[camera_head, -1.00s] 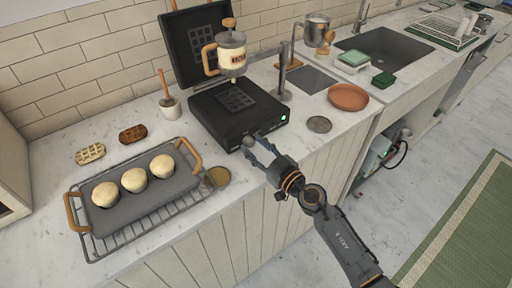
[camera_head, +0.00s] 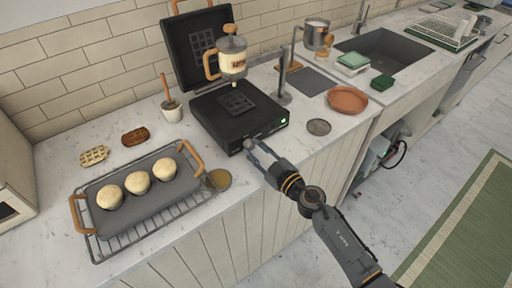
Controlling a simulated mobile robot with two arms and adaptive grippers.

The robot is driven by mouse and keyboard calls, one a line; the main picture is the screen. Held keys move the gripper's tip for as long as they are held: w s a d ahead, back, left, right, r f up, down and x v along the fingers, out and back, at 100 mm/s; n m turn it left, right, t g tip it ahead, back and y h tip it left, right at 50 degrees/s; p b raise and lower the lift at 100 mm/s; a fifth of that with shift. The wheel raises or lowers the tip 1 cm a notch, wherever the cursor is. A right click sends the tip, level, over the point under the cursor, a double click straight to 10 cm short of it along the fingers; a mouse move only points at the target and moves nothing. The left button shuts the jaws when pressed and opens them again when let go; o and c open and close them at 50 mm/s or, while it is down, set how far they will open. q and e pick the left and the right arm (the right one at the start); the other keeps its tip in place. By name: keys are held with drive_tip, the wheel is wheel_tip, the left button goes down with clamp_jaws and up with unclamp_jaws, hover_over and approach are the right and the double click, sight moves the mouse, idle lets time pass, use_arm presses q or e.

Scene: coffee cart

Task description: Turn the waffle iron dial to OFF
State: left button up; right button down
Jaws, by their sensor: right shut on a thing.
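The black waffle iron (camera_head: 213,118) stands on the counter with its lid (camera_head: 200,48) raised against the tiled wall. A small light (camera_head: 284,122) on its front right corner glows green. My right gripper (camera_head: 252,147) reaches in from the lower right to the front face of the iron and is shut on the dial there. The fingers hide the dial, so its pointer and any OFF mark cannot be read. My left gripper is out of view.
A batter dispenser (camera_head: 232,60) hangs above the iron's plate. A tray (camera_head: 158,202) with dough balls sits on a rack at the left, beside a small round tin (camera_head: 219,180). A terracotta dish (camera_head: 347,99) and grey disc (camera_head: 318,127) lie right of the iron.

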drive_tip(key=n, duration=0.2)
drive_tip(key=shift+n+p, duration=0.35)
drive_tip(key=shift+n, duration=0.05)
drive_tip(key=n, duration=0.2)
drive_tip(key=shift+n, duration=0.4)
drive_tip(key=n, duration=0.7)
drive_tip(key=shift+s+f+h, duration=0.1)
drive_tip(key=shift+f+h, duration=0.05)
drive_tip(key=shift+h, duration=0.15)
drive_tip(key=n, duration=0.3)
drive_tip(key=shift+n, duration=0.3)
drive_tip(key=n+b, duration=0.1)
drive_tip(key=n, duration=0.2)
drive_tip(key=shift+f, duration=0.1)
drive_tip(key=n, duration=0.3)
drive_tip(key=shift+n+t, duration=0.4)
drive_tip(key=shift+n+b, duration=0.3)
drive_tip(key=shift+n, duration=1.5)
